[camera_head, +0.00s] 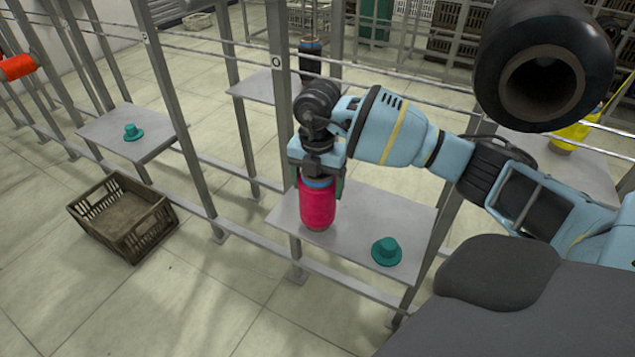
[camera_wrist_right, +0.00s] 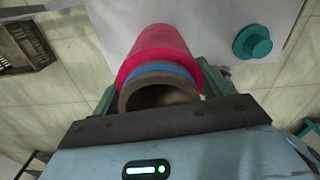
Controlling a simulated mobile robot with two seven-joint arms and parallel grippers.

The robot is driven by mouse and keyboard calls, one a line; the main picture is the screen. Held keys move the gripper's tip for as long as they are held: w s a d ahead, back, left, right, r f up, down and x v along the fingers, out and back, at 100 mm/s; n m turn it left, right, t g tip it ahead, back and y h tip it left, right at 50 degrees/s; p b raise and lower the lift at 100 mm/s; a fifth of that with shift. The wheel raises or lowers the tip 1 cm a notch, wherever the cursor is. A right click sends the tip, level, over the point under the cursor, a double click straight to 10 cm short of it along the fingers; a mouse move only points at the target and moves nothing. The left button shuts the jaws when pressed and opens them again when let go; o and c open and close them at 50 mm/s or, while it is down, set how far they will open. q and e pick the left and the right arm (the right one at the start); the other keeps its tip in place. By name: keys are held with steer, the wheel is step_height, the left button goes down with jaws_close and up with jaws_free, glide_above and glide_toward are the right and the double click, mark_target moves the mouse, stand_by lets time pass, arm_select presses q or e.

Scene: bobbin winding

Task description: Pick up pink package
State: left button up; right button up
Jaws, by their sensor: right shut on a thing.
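The pink package (camera_head: 317,206) is a pink spool with a blue band at its top and a brown core. It is upright at the left part of a grey shelf (camera_head: 350,215); I cannot tell whether its base touches the shelf. My right gripper (camera_head: 318,185) reaches down from above and is shut on the package, with a finger on each side. In the right wrist view the package (camera_wrist_right: 165,50) sits between the green fingers (camera_wrist_right: 160,95), its hollow core facing the camera. My left gripper is not in view.
A teal peg (camera_head: 386,251) stands on the same shelf, right of the package. Another teal peg (camera_head: 133,132) stands on the left shelf (camera_head: 155,143). A brown crate (camera_head: 122,215) is on the floor. Metal posts (camera_head: 283,130) and rails surround the shelf. A yellow spool (camera_head: 572,133) is at right.

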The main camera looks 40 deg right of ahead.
steer(key=s+a+r+p, duration=0.1)
steer(key=s+r, duration=0.1)
steer(key=s, duration=0.6)
steer(key=s+a+r+p, duration=0.1)
steer(key=s+r, duration=0.2)
steer(key=s, duration=0.5)
steer(key=shift+a, duration=0.1)
